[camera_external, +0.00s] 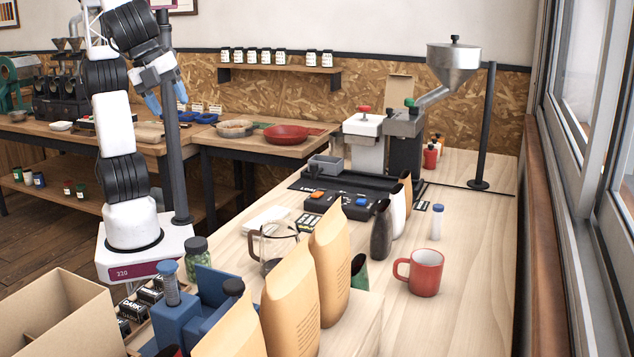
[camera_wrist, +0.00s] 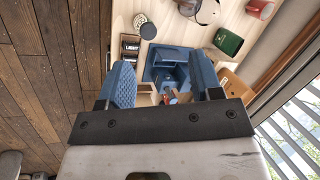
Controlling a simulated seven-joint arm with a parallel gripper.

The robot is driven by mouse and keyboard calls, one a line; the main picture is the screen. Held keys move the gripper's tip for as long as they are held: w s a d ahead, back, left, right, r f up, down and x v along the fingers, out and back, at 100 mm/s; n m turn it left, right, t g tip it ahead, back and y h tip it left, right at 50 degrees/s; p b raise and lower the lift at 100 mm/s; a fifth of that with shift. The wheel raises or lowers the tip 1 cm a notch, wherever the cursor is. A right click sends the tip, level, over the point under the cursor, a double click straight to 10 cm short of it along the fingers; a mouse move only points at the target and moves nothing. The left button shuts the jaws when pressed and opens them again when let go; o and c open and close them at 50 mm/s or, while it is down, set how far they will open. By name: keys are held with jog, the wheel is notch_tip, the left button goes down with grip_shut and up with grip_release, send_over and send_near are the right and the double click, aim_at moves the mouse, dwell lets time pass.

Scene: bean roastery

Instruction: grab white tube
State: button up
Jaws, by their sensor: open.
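A small white tube (camera_external: 437,225) with a blue cap stands upright on the light wooden counter, right of the middle in the external view. I cannot make it out in the wrist view. My gripper (camera_external: 167,98) is raised high at the left, far from the tube. Its two blue fingers are apart with nothing held between them. In the wrist view my gripper (camera_wrist: 161,82) hangs above a blue fixture (camera_wrist: 168,58) on the counter.
A red mug (camera_external: 424,272) stands in front of the tube. Dark and white bags (camera_external: 398,212) stand left of it. Tall tan bags (camera_external: 291,308) and a glass carafe (camera_external: 276,247) stand nearer. A black post (camera_external: 487,130) rises behind. Windows line the right side.

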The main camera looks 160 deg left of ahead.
jog(key=w+a+r+m+g+y, duration=0.1)
jog(key=w+a+m+y, duration=0.1)
jog(key=w+a, duration=0.75)
jog(key=m+g+y, duration=0.5)
jog(key=g, duration=0.2)
send_over(436, 212)
jog(key=w+d, duration=0.3)
notch_tip(436, 212, down, 9)
jog(key=f, duration=2)
jog(key=shift+s+d, duration=0.15)
jog(key=shift+s, duration=0.1)
jog(key=shift+f, duration=0.5)
jog(key=shift+x, duration=1.3)
jog(key=shift+s+f, duration=0.1)
